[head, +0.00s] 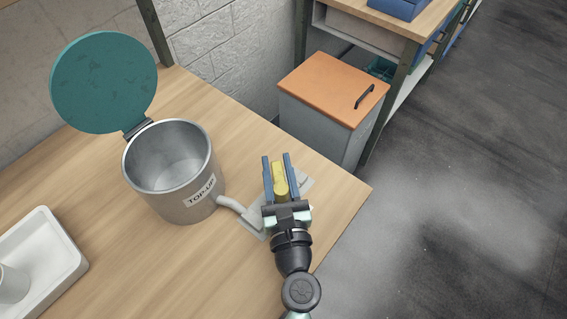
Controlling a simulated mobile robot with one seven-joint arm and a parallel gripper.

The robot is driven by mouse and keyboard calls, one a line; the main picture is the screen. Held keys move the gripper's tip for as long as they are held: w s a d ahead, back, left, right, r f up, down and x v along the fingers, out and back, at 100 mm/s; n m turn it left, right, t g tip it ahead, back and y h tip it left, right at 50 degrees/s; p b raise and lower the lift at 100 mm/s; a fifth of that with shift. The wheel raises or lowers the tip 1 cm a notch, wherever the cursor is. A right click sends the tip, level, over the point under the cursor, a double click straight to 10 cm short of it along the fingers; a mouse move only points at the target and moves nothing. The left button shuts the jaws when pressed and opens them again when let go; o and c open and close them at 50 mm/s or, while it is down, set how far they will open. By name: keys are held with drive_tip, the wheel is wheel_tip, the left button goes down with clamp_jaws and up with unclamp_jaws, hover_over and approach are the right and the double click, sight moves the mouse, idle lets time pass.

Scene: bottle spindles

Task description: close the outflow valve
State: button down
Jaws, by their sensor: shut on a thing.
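A steel pot labelled TOP-UP (160,190) stands on the wooden table with its round teal lid (103,82) open. A grey outflow pipe (232,207) leaves the pot low on its right side and runs toward my gripper. My gripper (277,167) is above the table's right part, its two blue fingers on either side of a yellow valve handle (280,181). It is shut on the handle. The handle lies lengthwise between the fingers. The valve body under the handle is hidden by my gripper. A grey plate (252,223) shows partly beneath the pipe and gripper.
A white tray (72,262) with a white cup (12,284) sits at the lower left. The table's edge is close to the right of my gripper. A grey cabinet with an orange top (318,82) stands beyond the table. Bare table lies between tray and pot.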

sight(275, 184)
drive_tip(key=n+g+y, duration=0.1)
drive_tip(key=y, duration=0.1)
drive_tip(key=a+n+g+y, duration=0.1)
drive_tip(key=n+y, duration=0.2)
drive_tip(key=y, duration=0.1)
drive_tip(key=shift+s+a+g+p, duration=0.15)
drive_tip(key=shift+s+g+p, duration=0.15)
drive_tip(key=shift+g+p, duration=0.1)
drive_tip(key=shift+s+a+n+g+y, duration=0.2)
drive_tip(key=shift+n+g+y, duration=0.5)
drive_tip(key=shift+y, duration=0.05)
drive_tip(key=shift+s+a+n+g+y, duration=0.15)
drive_tip(key=shift+a+n+g+y, duration=0.05)
drive_tip(key=shift+n+g+y, duration=0.55)
drive_tip(key=shift+s+a+n+g+y, duration=0.2)
drive_tip(key=shift+n+g+y, duration=0.45)
drive_tip(key=shift+y, duration=0.15)
drive_tip(key=c, duration=0.7)
unclamp_jaws()
drive_tip(key=shift+a, duration=0.1)
drive_tip(key=v, duration=1.3)
drive_tip(key=shift+w, duration=0.1)
